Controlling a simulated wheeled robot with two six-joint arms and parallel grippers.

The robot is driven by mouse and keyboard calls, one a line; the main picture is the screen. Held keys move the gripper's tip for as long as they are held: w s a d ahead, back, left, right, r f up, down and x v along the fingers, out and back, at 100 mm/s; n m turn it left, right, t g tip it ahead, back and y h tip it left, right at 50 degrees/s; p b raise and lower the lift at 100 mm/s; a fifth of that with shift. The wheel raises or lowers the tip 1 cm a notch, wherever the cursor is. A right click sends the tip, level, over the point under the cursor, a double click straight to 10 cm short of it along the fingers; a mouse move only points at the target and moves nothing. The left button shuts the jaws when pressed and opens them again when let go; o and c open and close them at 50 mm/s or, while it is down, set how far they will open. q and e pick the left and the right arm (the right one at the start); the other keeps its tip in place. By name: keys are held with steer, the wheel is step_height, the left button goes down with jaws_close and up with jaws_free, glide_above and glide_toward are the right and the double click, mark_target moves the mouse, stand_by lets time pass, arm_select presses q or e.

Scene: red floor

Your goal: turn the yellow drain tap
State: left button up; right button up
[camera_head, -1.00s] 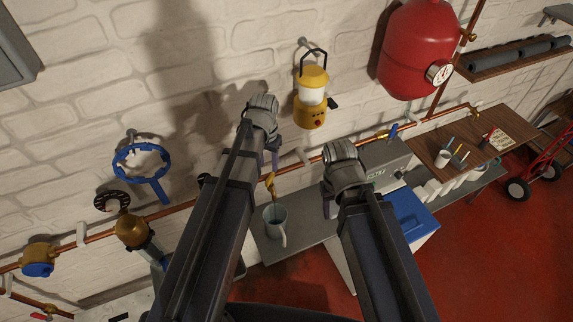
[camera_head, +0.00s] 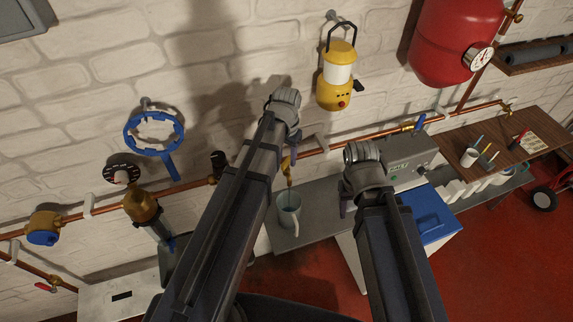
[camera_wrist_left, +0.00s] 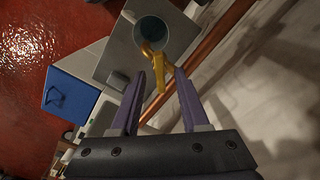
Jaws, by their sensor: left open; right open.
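The yellow drain tap (camera_head: 287,166) hangs from the copper pipe above a grey mug (camera_head: 290,213), partly hidden by my left arm in the head view. In the left wrist view the yellow tap (camera_wrist_left: 157,66) shows in front of the mug (camera_wrist_left: 150,34), between the line of the finger tips. My left gripper (camera_wrist_left: 163,75) is open with two purple fingers pointing toward the tap; whether they touch it I cannot tell. In the head view my left gripper (camera_head: 293,142) is mostly hidden by its wrist. My right gripper (camera_head: 346,202) hangs beside the bench, largely hidden by its arm.
A copper pipe (camera_head: 333,146) runs along the white brick wall. A grey machine (camera_head: 405,157) and blue lid (camera_head: 430,212) stand right of the mug. The red floor is open in front.

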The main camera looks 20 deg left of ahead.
arm_select(q)
steer(key=shift+f, duration=0.6)
jaws_close()
